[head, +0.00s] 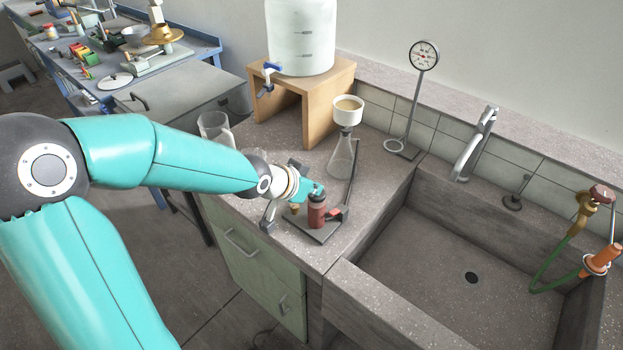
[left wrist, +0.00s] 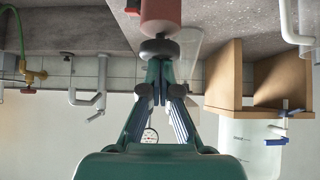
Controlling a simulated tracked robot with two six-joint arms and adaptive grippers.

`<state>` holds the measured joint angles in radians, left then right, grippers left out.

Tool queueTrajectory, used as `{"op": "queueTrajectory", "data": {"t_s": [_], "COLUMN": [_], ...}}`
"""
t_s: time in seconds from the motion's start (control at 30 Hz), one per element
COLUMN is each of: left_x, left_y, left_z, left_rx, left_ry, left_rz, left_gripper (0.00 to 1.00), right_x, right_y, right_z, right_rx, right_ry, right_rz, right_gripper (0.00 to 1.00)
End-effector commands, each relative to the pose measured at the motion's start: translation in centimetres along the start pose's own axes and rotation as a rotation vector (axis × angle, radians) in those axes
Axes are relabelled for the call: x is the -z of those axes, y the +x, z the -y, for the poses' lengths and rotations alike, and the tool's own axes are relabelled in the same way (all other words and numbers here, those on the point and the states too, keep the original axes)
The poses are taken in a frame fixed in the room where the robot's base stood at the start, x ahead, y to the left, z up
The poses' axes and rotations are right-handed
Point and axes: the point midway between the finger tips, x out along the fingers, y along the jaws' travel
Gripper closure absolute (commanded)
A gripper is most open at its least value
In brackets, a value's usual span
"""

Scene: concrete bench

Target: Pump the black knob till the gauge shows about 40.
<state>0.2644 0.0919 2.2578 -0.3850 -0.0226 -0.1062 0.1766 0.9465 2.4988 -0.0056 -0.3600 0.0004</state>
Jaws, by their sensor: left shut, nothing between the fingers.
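A small hand pump with a dark red body (head: 317,215) stands on a flat base near the bench's front edge. Its black knob (left wrist: 158,48) shows in the left wrist view, which is upside down. My left gripper (head: 316,190) is shut and empty over the pump top; its fingertips (left wrist: 160,64) are at the knob and seem to touch it. In the head view the gripper hides the knob. The round gauge (head: 424,55) stands on a post at the back; its face is too small to read surely. My right gripper is not in view.
A glass flask (head: 341,160) with a white funnel (head: 347,110) stands behind the pump. A clear beaker (head: 214,127) is at left, beside a wooden stand (head: 341,80) bearing a large tank (head: 301,35). A sink (head: 450,270) with a tap (head: 474,145) lies to the right.

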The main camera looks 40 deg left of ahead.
Motion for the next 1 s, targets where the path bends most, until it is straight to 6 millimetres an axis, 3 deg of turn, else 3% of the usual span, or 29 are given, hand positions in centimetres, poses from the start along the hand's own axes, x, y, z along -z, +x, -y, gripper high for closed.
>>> {"op": "queueTrajectory", "data": {"t_s": [0.07, 0.27, 0.47, 0.7, 1.0], "left_x": [0.1, 3.4, 3.4, 3.5, 3.2], "left_y": [-0.6, -3.2, -5.7, -10.0, -12.3], "left_z": [-0.3, -0.5, -0.4, -0.4, -0.5], "left_rx": [-0.006, -0.005, -0.006, -0.004, -0.007], "left_ry": [0.000, 0.007, 0.005, 0.008, 0.010], "left_rz": [0.016, -0.001, 0.001, -0.004, -0.006], "left_gripper": [1.00, 1.00, 1.00, 1.00, 1.00], "right_x": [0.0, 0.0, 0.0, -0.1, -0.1], "right_y": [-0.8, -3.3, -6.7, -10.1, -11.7], "right_z": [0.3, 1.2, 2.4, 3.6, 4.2], "right_rx": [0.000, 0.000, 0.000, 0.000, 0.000], "right_ry": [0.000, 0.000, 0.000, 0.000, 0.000], "right_rz": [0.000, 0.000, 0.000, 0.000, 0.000], "right_gripper": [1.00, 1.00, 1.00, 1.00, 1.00]}}
